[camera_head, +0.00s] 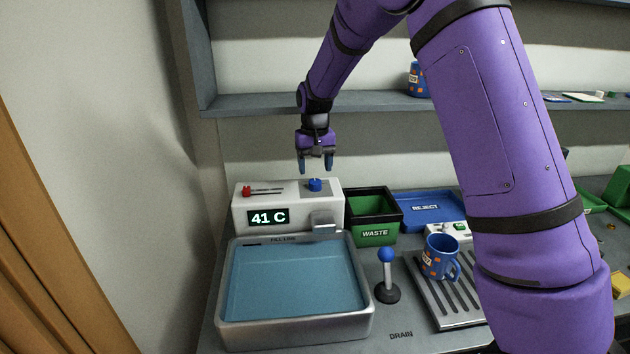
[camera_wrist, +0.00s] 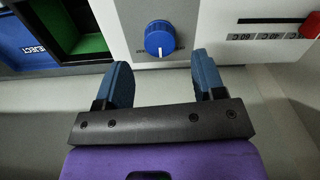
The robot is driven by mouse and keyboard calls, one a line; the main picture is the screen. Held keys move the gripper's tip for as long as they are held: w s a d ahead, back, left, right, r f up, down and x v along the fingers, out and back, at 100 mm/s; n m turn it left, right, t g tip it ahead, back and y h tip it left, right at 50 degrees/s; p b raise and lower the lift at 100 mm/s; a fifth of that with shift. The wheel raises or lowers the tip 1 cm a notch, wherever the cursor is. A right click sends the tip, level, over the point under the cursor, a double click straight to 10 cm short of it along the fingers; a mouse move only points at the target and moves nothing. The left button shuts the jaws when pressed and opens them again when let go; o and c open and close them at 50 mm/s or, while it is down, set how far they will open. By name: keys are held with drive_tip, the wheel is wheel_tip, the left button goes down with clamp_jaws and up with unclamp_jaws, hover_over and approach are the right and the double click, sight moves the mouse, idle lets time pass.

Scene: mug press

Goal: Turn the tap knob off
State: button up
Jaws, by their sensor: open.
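The tap knob (camera_head: 315,184) is a round blue dial on top of the white tap unit (camera_head: 295,209), at its right side. My gripper (camera_head: 316,172) points down above the unit, just over the knob in the head view. In the wrist view my gripper (camera_wrist: 163,82) has its two blue fingers apart, with nothing between them. The knob lies a little beyond the fingertips and is not visibly touched. The label print beside the knob is too small to read.
A red slider (camera_head: 262,190) sits on the unit's left, above a display reading 41 C. A basin (camera_head: 232,334) of water stands in front. A green WASTE bin (camera_head: 373,232), blue REJECT tray (camera_head: 440,222), blue-topped lever (camera_head: 387,270) and blue mug (camera_head: 438,257) are to the right.

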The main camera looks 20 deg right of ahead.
sight(315, 181)
drive_tip(key=shift+f, duration=2.45)
drive_tip(key=c, duration=0.9)
drive_tip(key=shift+n, duration=0.4)
drive_tip(key=n, duration=0.4)
drive_tip(key=shift+n, duration=2.5)
